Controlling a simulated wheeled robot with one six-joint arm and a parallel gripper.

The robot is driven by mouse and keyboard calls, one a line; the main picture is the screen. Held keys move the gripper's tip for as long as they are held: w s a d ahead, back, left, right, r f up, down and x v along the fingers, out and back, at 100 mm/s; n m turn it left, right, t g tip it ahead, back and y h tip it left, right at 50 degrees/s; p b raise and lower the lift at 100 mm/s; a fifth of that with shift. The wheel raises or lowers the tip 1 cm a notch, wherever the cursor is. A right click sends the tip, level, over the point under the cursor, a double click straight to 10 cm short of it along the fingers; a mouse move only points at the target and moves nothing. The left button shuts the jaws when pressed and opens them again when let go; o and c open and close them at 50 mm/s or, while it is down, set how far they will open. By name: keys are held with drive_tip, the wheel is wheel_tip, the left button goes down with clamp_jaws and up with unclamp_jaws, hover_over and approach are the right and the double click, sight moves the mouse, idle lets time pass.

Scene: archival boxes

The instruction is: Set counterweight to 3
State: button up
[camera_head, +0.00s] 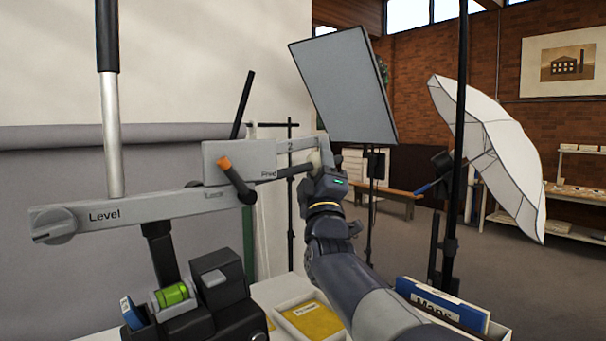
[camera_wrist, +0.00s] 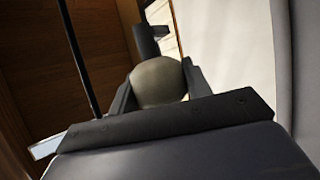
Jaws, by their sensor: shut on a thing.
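The grey boom arm (camera_head: 140,207) crosses the left of the head view, with a "Level" mark and a knob (camera_head: 55,224) at its left end. A grey box-like block (camera_head: 240,161) sits on its right part; a "2" shows on the bar right beside it. An orange-tipped dark lever (camera_head: 235,178) stands between the marks "Lock" and "Free", its tip up to the left. My gripper (camera_head: 319,162) is at the boom's right end, shut on a round knob, mostly hidden there. In the wrist view the pale round knob (camera_wrist: 159,82) sits between both fingers.
A green bubble vial (camera_head: 173,295) sits on the black mount below the boom. A tray with a yellow packet (camera_head: 313,319) and a blue "Maps" folder (camera_head: 442,302) are near my arm. A grey light panel (camera_head: 345,87), white umbrella (camera_head: 487,150) and black stand (camera_head: 456,170) stand to the right.

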drive_tip(key=shift+w+d+r, duration=0.15)
drive_tip(key=shift+w+d, duration=0.6)
drive_tip(key=shift+d, duration=0.35)
drive_tip(key=o, duration=1.4)
